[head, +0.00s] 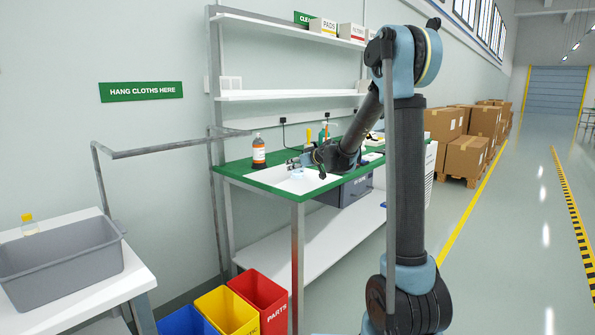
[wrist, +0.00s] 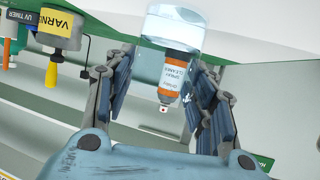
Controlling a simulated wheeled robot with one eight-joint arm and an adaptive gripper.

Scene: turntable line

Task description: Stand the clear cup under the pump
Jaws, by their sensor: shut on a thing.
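My gripper (head: 306,161) is over the green-edged bench, and in the wrist view its two fingers (wrist: 165,90) stand on either side of a clear cup (wrist: 160,28). They are shut on the cup, though the finger contact is hard to see. The cup shows in the head view as a small pale blue shape (head: 297,173) just under the gripper. A yellow and dark grey unit with a label starting "VARN" (wrist: 62,28), seemingly the pump, is at the upper left of the wrist view. Small green and yellow parts (head: 323,133) show behind my arm in the head view.
An orange-labelled spray cleaner bottle (head: 259,154) stands on the bench left of the gripper; it shows behind the cup in the wrist view (wrist: 177,68). Shelves (head: 285,95) are above the bench. Red (head: 262,292) and yellow (head: 222,308) bins stand before it.

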